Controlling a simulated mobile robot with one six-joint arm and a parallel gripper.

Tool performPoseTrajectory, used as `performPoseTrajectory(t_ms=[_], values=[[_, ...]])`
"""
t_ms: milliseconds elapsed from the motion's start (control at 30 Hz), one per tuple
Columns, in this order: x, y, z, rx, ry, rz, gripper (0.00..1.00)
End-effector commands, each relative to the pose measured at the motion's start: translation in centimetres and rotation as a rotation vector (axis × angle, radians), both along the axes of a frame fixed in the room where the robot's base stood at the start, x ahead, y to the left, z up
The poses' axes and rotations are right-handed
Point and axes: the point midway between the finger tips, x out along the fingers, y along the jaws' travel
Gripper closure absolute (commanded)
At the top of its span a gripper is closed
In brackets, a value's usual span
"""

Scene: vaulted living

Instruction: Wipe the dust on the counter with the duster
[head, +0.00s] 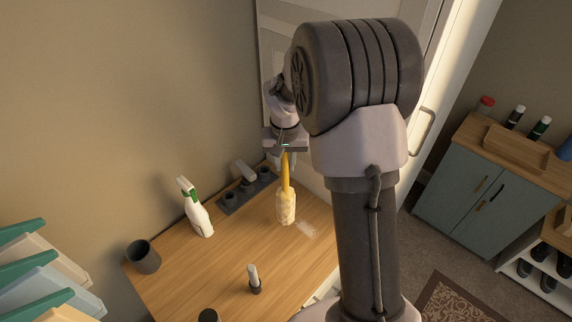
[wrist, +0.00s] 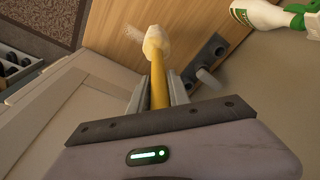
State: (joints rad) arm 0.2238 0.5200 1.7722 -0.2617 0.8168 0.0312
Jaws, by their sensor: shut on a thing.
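My gripper (head: 285,150) is shut on the yellow handle of the duster (head: 286,207) and holds it over the wooden counter (head: 232,258). The duster's pale yellow head points down. I cannot tell whether the head touches the counter. A whitish patch of dust (head: 306,230) lies on the counter just right of the head in the head view. In the wrist view my gripper (wrist: 158,100) has the duster (wrist: 156,47) between its fingers, and the dust (wrist: 104,9) shows to the left of the head.
A spray bottle (head: 196,212), a dark cup (head: 143,257), a grey holder (head: 246,190) and a small upright dark-and-white item (head: 254,280) stand on the counter. A blue-grey cabinet (head: 474,190) is at the right. The counter's middle is mostly clear.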

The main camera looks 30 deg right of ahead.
Motion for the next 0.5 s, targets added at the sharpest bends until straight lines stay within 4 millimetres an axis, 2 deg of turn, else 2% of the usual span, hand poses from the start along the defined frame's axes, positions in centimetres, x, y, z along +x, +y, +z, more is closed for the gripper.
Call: performPoseTrajectory(t_ms=[33,233,500], values=[[0.0,0.0,0.8,0.000,-0.001,0.000,1.00],[0.1,0.2,2.5,0.000,0.000,0.001,1.00],[0.1,0.3,2.9,0.000,0.000,0.002,1.00]])
